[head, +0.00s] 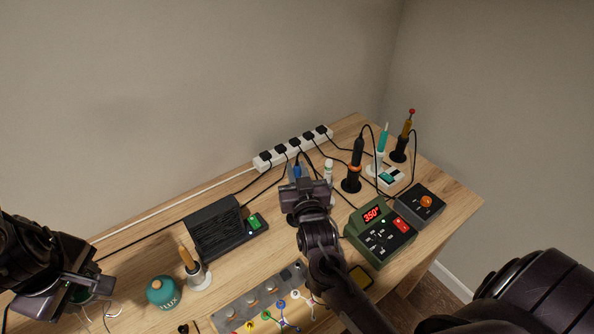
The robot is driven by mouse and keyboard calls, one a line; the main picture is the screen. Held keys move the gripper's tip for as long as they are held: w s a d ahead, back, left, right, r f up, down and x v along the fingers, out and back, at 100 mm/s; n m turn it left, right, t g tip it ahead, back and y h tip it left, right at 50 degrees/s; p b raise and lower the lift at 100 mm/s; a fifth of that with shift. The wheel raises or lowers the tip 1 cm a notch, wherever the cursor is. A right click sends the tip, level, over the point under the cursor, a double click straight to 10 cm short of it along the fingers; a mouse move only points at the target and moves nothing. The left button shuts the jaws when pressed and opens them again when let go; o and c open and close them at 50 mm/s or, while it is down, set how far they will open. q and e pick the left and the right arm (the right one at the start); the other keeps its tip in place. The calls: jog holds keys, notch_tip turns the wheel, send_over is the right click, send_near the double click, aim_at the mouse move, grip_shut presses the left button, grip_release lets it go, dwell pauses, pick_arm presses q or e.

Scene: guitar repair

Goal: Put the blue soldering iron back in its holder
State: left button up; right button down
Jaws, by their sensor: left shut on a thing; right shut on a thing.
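The blue soldering iron (297,171) stands near the back middle of the table, behind my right gripper in the head view; only a bit of its blue handle shows. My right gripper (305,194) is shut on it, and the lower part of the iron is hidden. A dark round holder base (291,219) shows just below, partly covered by my gripper; I cannot tell whether the iron is in it or above it. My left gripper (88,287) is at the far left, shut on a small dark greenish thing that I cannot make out.
A green station (380,237) reads 350°.

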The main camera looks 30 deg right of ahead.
pick_arm(q)
jog(key=shift+f+b, duration=0.4)
pick_arm(e)
jog(key=shift+f, duration=0.75)
jog(key=c, duration=1.3)
grip_release()
jog(key=shift+o, duration=0.6)
jog(key=o, duration=0.6)
pick_arm(q)
jog(key=shift+r, duration=0.15)
pick_arm(e)
jog(key=shift+r, duration=0.1)
notch_tip(320, 180, up, 11)
jog(key=p, duration=1)
jog(key=shift+p, duration=0.3)
pick_arm(q)
notch_tip(320, 180, up, 10)
